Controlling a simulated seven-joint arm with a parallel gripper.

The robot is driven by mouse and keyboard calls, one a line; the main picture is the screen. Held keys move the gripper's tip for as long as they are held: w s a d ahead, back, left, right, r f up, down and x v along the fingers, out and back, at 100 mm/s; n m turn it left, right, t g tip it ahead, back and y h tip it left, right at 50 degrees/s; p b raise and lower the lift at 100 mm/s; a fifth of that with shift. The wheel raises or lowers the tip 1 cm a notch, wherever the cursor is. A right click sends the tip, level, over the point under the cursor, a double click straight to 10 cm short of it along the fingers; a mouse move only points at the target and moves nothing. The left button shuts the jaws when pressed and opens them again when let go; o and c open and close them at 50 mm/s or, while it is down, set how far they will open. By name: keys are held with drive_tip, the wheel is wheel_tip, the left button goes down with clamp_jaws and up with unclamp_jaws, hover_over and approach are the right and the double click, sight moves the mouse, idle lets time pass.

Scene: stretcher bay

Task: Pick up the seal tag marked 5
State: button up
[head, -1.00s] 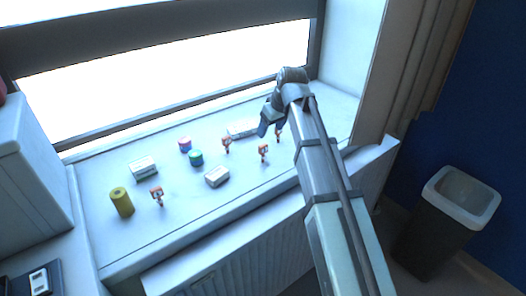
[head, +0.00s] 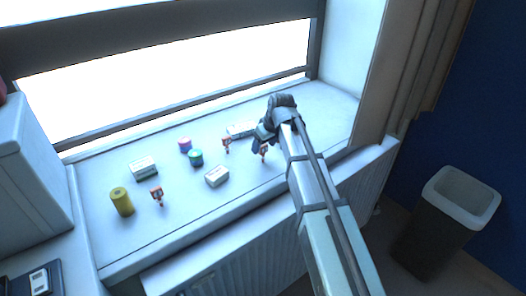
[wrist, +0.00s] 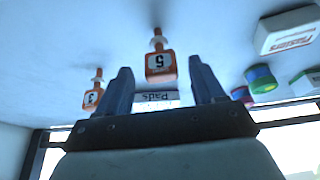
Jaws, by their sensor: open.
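The seal tag marked 5 (wrist: 160,66) is orange with a white label and a narrow stem. In the wrist view it appears upside down, between my finger tips. In the head view it is the orange tag (head: 264,151) just below my gripper (head: 262,135) on the sill. My gripper is open and empty, its two fingers either side of the tag in the wrist view; I see no contact. A similar tag marked 3 (wrist: 92,96) stands left of the fingers in the wrist view; my gripper hides it in the head view.
On the windowsill (head: 235,215) stand a Pads box (wrist: 150,97), a Plasters box (wrist: 287,31), two more tags (head: 226,144) (head: 157,196), a yellow cylinder (head: 121,202), two small coloured rolls (head: 196,158) (head: 184,145) and a green-white box (head: 143,167). The window is behind.

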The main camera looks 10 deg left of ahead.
sight(262, 150)
drive_tip(key=x, duration=0.4)
drive_tip(key=shift+s+f, duration=0.1)
drive_tip(key=shift+s, duration=0.1)
drive_tip(key=c, duration=1)
